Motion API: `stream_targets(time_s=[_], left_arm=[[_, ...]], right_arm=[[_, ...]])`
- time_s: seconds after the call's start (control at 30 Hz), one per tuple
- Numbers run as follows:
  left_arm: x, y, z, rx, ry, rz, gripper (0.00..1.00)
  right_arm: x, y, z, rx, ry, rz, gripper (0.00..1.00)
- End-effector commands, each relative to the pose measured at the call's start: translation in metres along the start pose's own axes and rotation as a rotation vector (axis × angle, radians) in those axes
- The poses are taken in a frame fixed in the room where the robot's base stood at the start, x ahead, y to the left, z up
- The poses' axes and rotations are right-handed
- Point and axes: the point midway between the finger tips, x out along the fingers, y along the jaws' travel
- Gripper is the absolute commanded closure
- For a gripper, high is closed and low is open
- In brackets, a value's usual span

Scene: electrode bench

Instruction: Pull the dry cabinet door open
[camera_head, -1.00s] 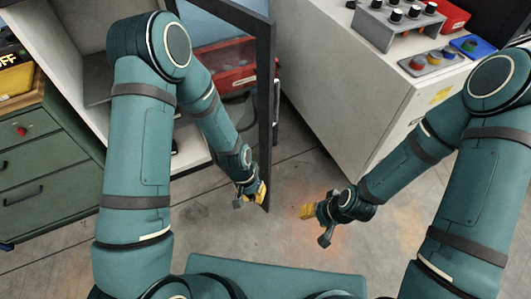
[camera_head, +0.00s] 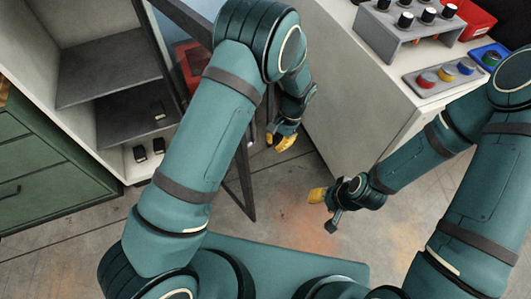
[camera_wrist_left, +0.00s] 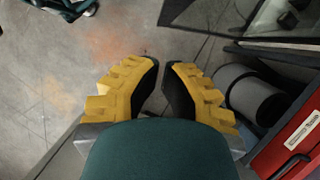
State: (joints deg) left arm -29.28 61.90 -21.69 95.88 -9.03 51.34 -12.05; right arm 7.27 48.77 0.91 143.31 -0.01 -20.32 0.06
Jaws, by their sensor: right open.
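The dry cabinet (camera_head: 70,20) stands at the left of the head view, with its shelves exposed. Its dark-framed door (camera_head: 246,190) is open and stands out from the cabinet, partly hidden behind my left arm. My left gripper (camera_head: 283,138) is on the right side of the door frame, close to it; contact cannot be told. In the left wrist view its fingers (camera_wrist_left: 163,75) have tips close together, with a narrow gap and nothing visible between them. A dark panel, apparently the door (camera_wrist_left: 235,18), lies at the upper right there. My right gripper (camera_head: 326,207) is open and empty over the floor.
A white bench (camera_head: 345,110) stands to the right, carrying a knob rack (camera_head: 400,32) and a button panel (camera_head: 440,78). Green drawers (camera_head: 40,175) stand at the left. A red container (camera_head: 188,65) shows behind the door. Floor between the grippers is clear.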

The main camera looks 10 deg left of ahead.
Motion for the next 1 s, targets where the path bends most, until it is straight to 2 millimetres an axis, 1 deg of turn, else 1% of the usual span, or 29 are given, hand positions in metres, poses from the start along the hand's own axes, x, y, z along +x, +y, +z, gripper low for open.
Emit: stream_targets(time_s=[0.17, 0.5, 0.57, 0.6, 0.7, 0.8, 1.0], left_arm=[[0.022, 0.0, 0.001, 0.0, -0.005, 0.001, 1.0], [0.089, 0.0, 0.0, -0.001, -0.004, 0.002, 1.0], [0.1, 0.001, 0.0, 0.0, -0.004, 0.001, 1.0], [0.104, 0.0, 0.004, -0.001, -0.004, 0.001, 1.0], [0.106, 0.0, 0.018, -0.001, -0.001, 0.001, 1.0], [0.11, 0.0, 0.028, -0.001, -0.002, 0.002, 1.0], [0.113, 0.0, 0.037, -0.001, 0.0, 0.001, 1.0]], right_arm=[[0.005, 0.002, 0.0, 0.0, 0.0, 0.0, 0.53], [0.02, 0.008, -0.001, -0.001, 0.008, 0.001, 0.53], [0.022, 0.009, -0.002, -0.001, 0.01, 0.001, 0.53], [0.023, 0.009, -0.002, -0.001, 0.01, 0.001, 0.53], [0.024, 0.009, -0.002, -0.001, 0.011, 0.001, 0.53], [0.025, 0.01, -0.002, -0.001, 0.012, 0.001, 0.53], [0.026, 0.01, -0.003, -0.001, 0.013, 0.001, 0.53]])
